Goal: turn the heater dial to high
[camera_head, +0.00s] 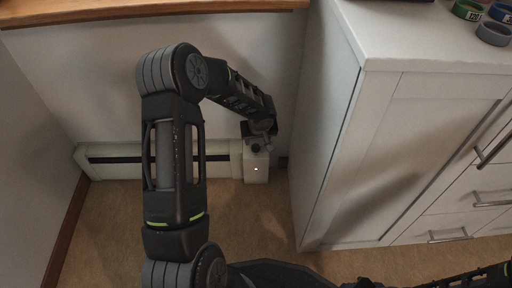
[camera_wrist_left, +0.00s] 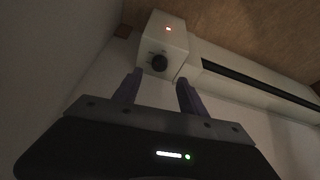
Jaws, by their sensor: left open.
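The heater (camera_head: 110,160) is a long white baseboard unit with a dark slot, low on the wall in the head view. Its end box (camera_head: 256,168) carries a small light. In the left wrist view the box (camera_wrist_left: 176,35) has a red light and a black round dial (camera_wrist_left: 159,62). My left gripper (camera_wrist_left: 160,88) is open, with its two purple fingers apart and pointing at the box. The dial shows between and just beyond the fingertips, with nothing held. My right gripper is not clearly visible.
A white cabinet (camera_head: 330,130) stands close to the right of the heater box. Several rolls of tape (camera_head: 493,33) lie on its top. A wooden sill (camera_head: 100,12) runs above the heater. Brown floor (camera_head: 110,225) in front is clear.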

